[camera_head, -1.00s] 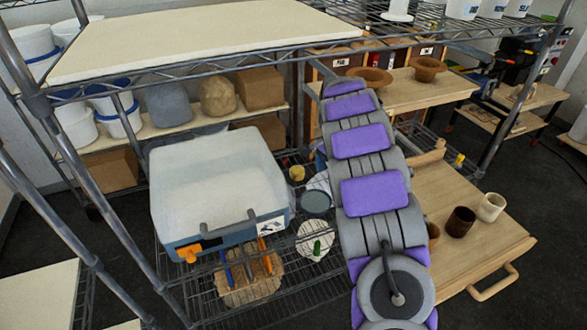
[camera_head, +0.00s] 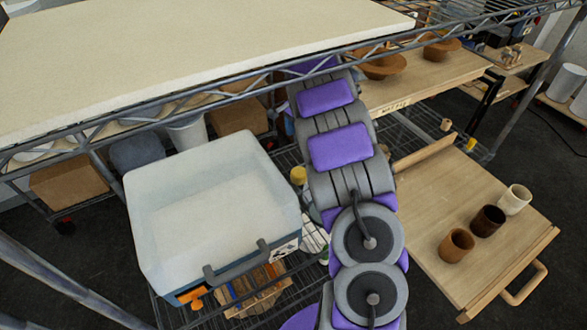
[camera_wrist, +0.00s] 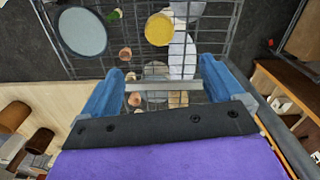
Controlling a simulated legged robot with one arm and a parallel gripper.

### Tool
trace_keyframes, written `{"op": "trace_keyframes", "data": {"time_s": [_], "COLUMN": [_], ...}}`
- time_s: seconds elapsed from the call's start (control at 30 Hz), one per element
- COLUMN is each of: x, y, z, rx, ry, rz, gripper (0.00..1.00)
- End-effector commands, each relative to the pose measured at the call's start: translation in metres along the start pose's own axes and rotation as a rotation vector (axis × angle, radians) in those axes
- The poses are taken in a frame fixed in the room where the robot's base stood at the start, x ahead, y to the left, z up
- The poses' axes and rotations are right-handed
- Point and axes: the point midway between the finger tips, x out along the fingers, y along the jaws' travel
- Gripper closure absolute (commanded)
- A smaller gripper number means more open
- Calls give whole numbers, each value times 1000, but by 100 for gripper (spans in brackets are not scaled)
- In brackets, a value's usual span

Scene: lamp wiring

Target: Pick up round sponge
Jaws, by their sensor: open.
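A round yellow sponge (camera_wrist: 158,29) shows in the wrist view, on or over the wire shelf, beyond my fingertips and toward the top of the picture. A small yellow thing (camera_head: 298,175), which looks like the same sponge, shows in the head view between the white-lidded box and my arm. My gripper (camera_wrist: 163,70) is open, with its two blue fingers apart and nothing held between them. The sponge is not between the fingers. In the head view my gripper is hidden.
The white-lidded box (camera_head: 212,210) stands left of my arm on the wire shelf. A pale board (camera_head: 180,60) lies on the upper rack. A wooden table (camera_head: 450,200) with several cups is at the right. A grey-blue disc (camera_wrist: 82,32) lies left of the sponge.

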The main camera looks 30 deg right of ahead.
Motion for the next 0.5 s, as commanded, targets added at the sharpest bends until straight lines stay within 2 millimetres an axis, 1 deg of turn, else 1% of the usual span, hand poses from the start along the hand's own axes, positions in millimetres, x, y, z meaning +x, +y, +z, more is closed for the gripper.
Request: {"op": "trace_keyframes", "data": {"time_s": [0.07, 0.17, 0.27, 0.5], "x": [2, 10, 25, 73], "y": [0, 0, 1, 0], "z": [1, 0, -2, -2], "rx": [0, 0, 0, 1], "ry": [0, -1, -4, -5], "rz": [1, 3, 5, 5], "gripper": [5, 5, 5, 5]}}
